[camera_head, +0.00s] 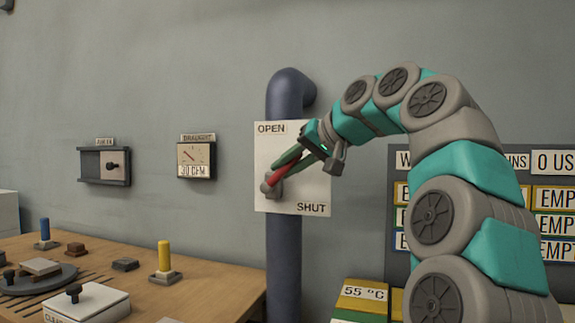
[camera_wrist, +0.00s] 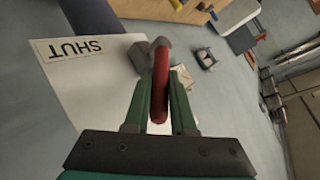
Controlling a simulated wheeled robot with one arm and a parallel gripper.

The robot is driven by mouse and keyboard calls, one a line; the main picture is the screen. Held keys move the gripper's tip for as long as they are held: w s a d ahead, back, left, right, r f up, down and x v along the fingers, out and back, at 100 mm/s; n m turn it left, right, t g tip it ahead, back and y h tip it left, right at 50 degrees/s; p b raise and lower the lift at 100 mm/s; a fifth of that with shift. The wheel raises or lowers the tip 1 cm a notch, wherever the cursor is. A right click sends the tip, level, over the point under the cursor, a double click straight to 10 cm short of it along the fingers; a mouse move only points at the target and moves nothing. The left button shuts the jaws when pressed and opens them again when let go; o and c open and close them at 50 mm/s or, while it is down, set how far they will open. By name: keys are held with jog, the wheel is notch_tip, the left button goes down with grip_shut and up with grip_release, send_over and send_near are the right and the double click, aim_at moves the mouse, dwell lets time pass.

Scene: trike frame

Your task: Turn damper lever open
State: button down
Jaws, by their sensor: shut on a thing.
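The damper lever has a red handle (camera_head: 284,174) and a grey hub (camera_head: 270,187) on a white plate (camera_head: 292,189). The plate is marked OPEN at its upper left and SHUT at its lower right. In the head view the handle slants up and right from the hub, between the two marks. My gripper (camera_head: 288,165) is shut on the red handle. In the wrist view the red handle (camera_wrist: 160,85) stands between the two green fingers of my gripper (camera_wrist: 160,115), with the grey hub beyond. The handle's outer end is hidden by the gripper in the head view.
The plate is fixed in front of a blue pipe (camera_head: 283,250) on the wall. A draught gauge (camera_head: 196,158) reading 30 CFM and a slider box (camera_head: 104,165) hang to the left. A wooden bench (camera_head: 215,275) with knobs and blocks stands at lower left. A label board (camera_head: 400,160) is at right.

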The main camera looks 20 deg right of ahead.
aim_at(295, 161)
jog(key=shift+r, duration=0.1)
jog(key=c, duration=0.8)
grip_release()
jog(key=shift+o, duration=0.2)
jog(key=v, duration=0.6)
jog(key=shift+s+d+r, duration=0.1)
jog(key=shift+d+r, duration=0.05)
jog(key=shift+d, duration=0.1)
jog(key=shift+s+d+r, duration=0.2)
jog(key=shift+s+r, duration=0.05)
jog(key=shift+s, duration=0.35)
jog(key=shift+c, duration=0.2)
